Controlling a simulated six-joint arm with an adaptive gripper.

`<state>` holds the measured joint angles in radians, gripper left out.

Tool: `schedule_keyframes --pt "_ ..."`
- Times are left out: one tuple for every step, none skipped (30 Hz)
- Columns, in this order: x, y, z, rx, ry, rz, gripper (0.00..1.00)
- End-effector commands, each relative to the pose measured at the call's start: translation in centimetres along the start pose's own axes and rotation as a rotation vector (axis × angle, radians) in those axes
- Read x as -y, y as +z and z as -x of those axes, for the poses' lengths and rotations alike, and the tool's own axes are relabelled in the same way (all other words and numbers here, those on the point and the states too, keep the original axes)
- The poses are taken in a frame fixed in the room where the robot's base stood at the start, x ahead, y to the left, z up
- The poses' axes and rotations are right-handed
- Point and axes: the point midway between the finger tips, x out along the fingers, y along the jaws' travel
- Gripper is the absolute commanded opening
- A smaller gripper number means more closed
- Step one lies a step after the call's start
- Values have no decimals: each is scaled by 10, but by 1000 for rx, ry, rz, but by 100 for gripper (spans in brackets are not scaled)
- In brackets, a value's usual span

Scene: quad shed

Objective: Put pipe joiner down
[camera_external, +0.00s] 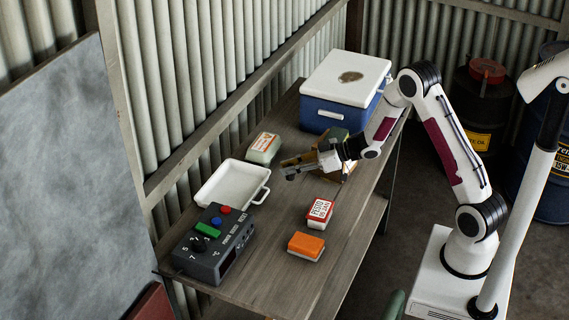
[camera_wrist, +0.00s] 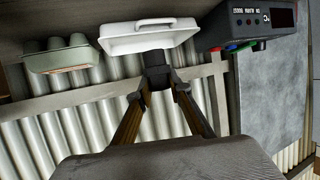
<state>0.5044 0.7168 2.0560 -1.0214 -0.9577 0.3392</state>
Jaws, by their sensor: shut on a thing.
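My gripper (camera_external: 291,170) reaches left over the wooden table in the external view, held roughly level above the surface. In the wrist view its two brown fingers (camera_wrist: 160,88) close in on a small dark grey piece (camera_wrist: 156,62), which I take to be the pipe joiner. The fingers partly hide it, and its full shape is not clear. The white tray (camera_external: 228,187) lies to the left of the gripper, and also shows beyond the fingertips in the wrist view (camera_wrist: 120,43).
On the table (camera_external: 274,274) are a grey control box (camera_external: 210,258), an orange-topped sponge (camera_external: 306,245), a red-and-white box (camera_external: 320,211), an egg carton (camera_external: 264,148) and a blue cooler (camera_external: 345,88). Bare wood lies between the control box and the sponge.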

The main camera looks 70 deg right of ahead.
Motion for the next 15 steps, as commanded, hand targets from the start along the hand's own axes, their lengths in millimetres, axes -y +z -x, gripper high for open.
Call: schedule_keyframes --pt "0 0 0 0 0 0 6" --pt "0 0 0 0 0 0 6" --pt "0 0 0 0 -1 0 6" --pt "1 0 -1 0 -2 1 6" --pt "2 0 -1 -1 -3 1 6" --pt "4 -1 -2 -1 -6 3 6" --pt "5 -1 -3 -1 -9 4 6" --pt "7 -2 -4 -1 -13 5 6" --pt "11 -3 -6 -2 -19 8 6" --pt "14 -4 -8 -2 -24 10 6" --pt "17 -6 -10 -2 -30 13 6" --pt "23 -8 -12 -3 -40 17 6" --pt "28 -9 -15 -3 -48 20 6" --pt "34 -11 -17 -4 -57 24 6" --pt "42 -13 -20 -4 -70 29 6"
